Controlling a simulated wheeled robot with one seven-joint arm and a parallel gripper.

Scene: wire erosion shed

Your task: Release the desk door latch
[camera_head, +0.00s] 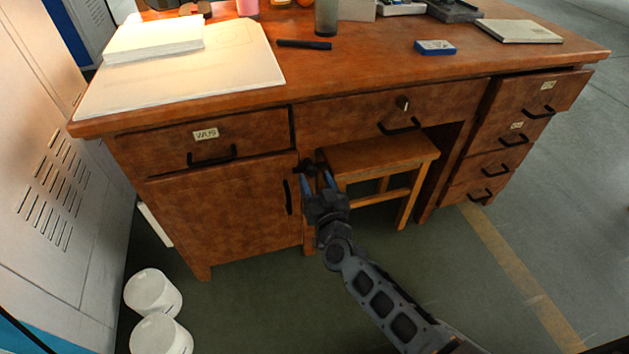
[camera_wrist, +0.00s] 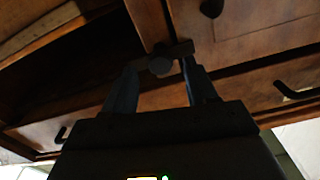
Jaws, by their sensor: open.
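The brown wooden desk has a left cupboard door (camera_head: 235,205) that looks closed, with a black vertical handle (camera_head: 287,197). What looks like the door latch (camera_head: 303,169), a small dark piece, sits at the upper right corner of the door, partly hidden by my fingers. In the wrist view the dim latch (camera_wrist: 161,67) shows a round grey knob and a short bar. My gripper (camera_head: 317,176) is in front of it. In the wrist view my gripper (camera_wrist: 159,75) is open, with a finger on either side of the knob. I cannot tell whether they touch it.
A wooden stool (camera_head: 378,155) stands right beside my gripper, under the middle drawer (camera_head: 390,110). A drawer (camera_head: 215,145) is above the door. White buckets (camera_head: 153,291) and a locker (camera_head: 50,180) stand at left. The floor before the door is clear.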

